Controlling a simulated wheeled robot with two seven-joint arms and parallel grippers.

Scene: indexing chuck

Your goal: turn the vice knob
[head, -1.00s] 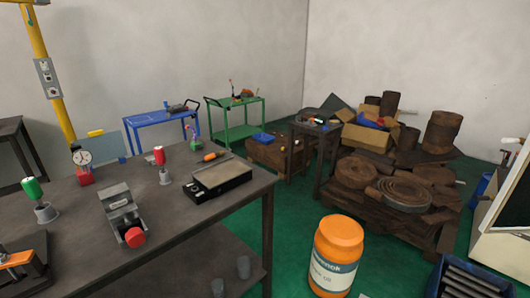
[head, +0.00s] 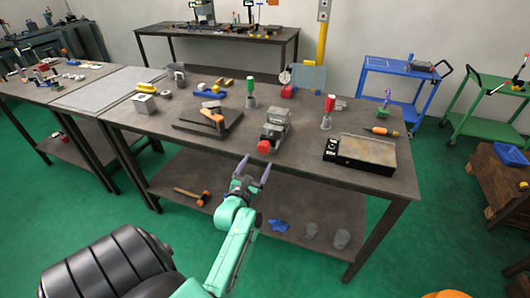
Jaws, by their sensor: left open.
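The vice (head: 276,128) is a small grey block-like device near the front edge of the dark workbench. Its red knob (head: 264,147) faces the front edge. My left gripper (head: 255,168) is in front of the bench edge, just below and left of the knob in the picture. Its two purple fingers are spread with nothing between them, and it appears apart from the knob. My right gripper is out of view.
The workbench (head: 310,158) also holds a black box with a flat top (head: 360,152) right of the vice and a dark plate with an orange-handled tool (head: 213,116) to the left. Green (head: 251,92) and red-topped (head: 327,110) items stand behind. A hammer (head: 192,196) lies on the lower shelf.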

